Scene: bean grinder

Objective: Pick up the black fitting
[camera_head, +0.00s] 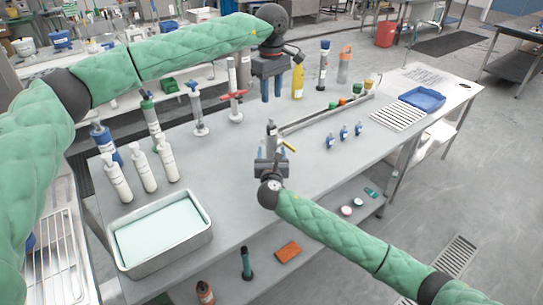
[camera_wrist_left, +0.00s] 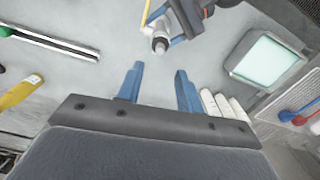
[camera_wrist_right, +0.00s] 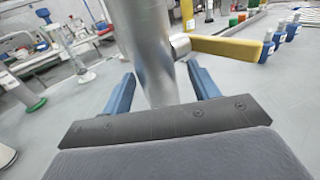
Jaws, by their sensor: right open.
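A silver metal cylinder with a yellow handle, apparently the grinder, stands on the table between my right fingers. It shows in the right wrist view (camera_wrist_right: 152,60) and its top shows in the left wrist view (camera_wrist_left: 160,42). The yellow handle (camera_wrist_right: 225,46) points to the right in the right wrist view. My right gripper (camera_head: 271,152) is open around the cylinder; I cannot tell whether the fingers touch it. My left gripper (camera_head: 271,90) is open and empty, above the table behind the cylinder. I cannot clearly pick out a black fitting in any view.
A grey metal tray (camera_head: 205,240) and several white bottles (camera_head: 142,166) stand at left on the table. A long rail (camera_head: 325,115) lies behind the cylinder. Several small blue bottles (camera_head: 344,133), a white rack (camera_head: 397,115) and a blue tray (camera_head: 421,99) are at right.

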